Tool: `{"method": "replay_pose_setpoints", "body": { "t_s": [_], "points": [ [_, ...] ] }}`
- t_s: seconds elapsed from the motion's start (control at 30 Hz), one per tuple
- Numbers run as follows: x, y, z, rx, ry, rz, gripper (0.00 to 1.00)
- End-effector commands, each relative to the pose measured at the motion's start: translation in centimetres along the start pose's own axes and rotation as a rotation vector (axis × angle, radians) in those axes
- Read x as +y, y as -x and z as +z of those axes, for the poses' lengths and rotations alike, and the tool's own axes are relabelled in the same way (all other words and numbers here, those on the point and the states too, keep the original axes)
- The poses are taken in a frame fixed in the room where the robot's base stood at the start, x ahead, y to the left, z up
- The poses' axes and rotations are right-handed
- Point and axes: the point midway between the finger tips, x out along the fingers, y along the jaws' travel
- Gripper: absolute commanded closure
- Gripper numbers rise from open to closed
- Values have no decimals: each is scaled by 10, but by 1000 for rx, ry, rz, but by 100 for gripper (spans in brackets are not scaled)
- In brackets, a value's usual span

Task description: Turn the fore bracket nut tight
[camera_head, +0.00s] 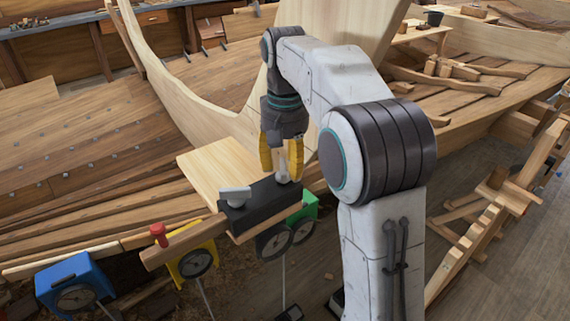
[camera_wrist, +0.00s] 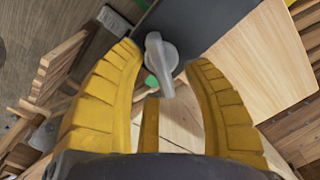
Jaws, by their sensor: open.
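A black bracket (camera_head: 258,205) lies along the edge of a pale board (camera_head: 217,165) in the head view. It carries two light grey nuts with lever-like wings. One nut (camera_head: 235,195) sits at its left end, clear of my gripper. The other nut (camera_head: 283,170) sits at its right end, under my gripper (camera_head: 282,172). In the wrist view my yellow fingers (camera_wrist: 165,62) are open, one on each side of the grey nut (camera_wrist: 158,62), with gaps visible. The dark bracket (camera_wrist: 208,22) shows behind it. I cannot tell from the pictures which nut is the fore one.
Blue (camera_head: 72,285), yellow (camera_head: 192,262) and green (camera_head: 303,220) boxes, some with dials, are along the near edge. A red knob (camera_head: 158,233) stands on a wooden beam. The curved wooden hull stem (camera_head: 180,95) rises behind. Wooden trestles (camera_head: 500,215) stand at right.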

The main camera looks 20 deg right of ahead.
Motion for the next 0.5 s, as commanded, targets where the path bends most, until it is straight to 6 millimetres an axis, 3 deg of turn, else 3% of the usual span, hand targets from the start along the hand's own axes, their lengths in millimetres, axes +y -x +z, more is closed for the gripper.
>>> {"method": "replay_pose_setpoints", "body": {
  "t_s": [0.3, 0.5],
  "points": [
    [0, -1, 0, 1, 0, 0, 54],
    [0, -1, 0, 0, 0, 0, 72]
  ]
}}
